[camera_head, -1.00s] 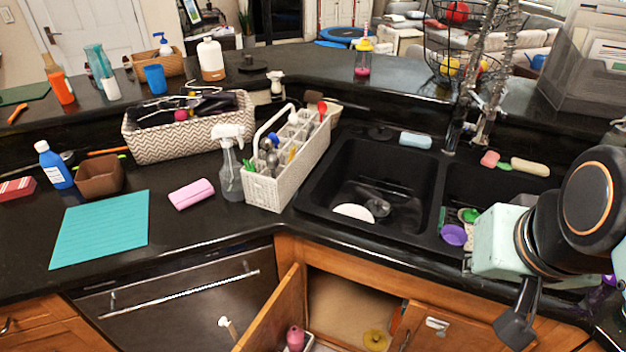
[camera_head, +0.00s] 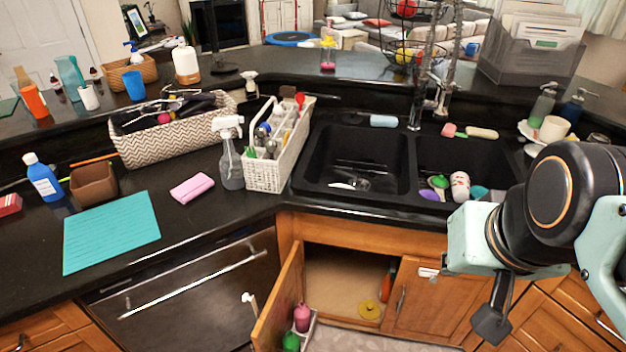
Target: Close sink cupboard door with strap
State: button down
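The sink cupboard (camera_head: 345,280) is below the double sink. Its left door (camera_head: 281,303) stands open, swung out toward me, and shows the inside. A white strap-like piece (camera_head: 249,298) sticks out from the outer side of this door. The right door (camera_head: 420,305) looks shut, with a white fitting (camera_head: 427,272) near its top and a metal handle. My gripper (camera_head: 490,325) is at the lower right, in front of the cabinets and right of the open door, apart from it. Its dark fingers point down and overlap in the view, so their opening is unclear.
Pink (camera_head: 302,316) and green (camera_head: 290,340) bottles stand beside the open door. A yellow disc (camera_head: 370,309) and an orange bottle (camera_head: 385,287) are inside the cupboard. The dishwasher (camera_head: 185,295) is on the left. The counter edge overhangs the cupboard.

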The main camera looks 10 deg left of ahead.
aim_at(276, 318)
jog(key=k+j+z, duration=0.1)
jog(key=j, duration=0.25)
jog(key=k+j+z, duration=0.1)
jog(key=j, duration=0.25)
jog(key=j+z, duration=0.1)
jog(key=j, duration=0.3)
jog(key=k+j+z, duration=0.1)
jog(key=j, duration=0.3)
jog(key=j+z, duration=0.15)
jog(key=j, duration=0.6)
jog(key=j+z, duration=0.25)
jog(key=i+j, duration=0.05)
jog(key=j, duration=0.05)
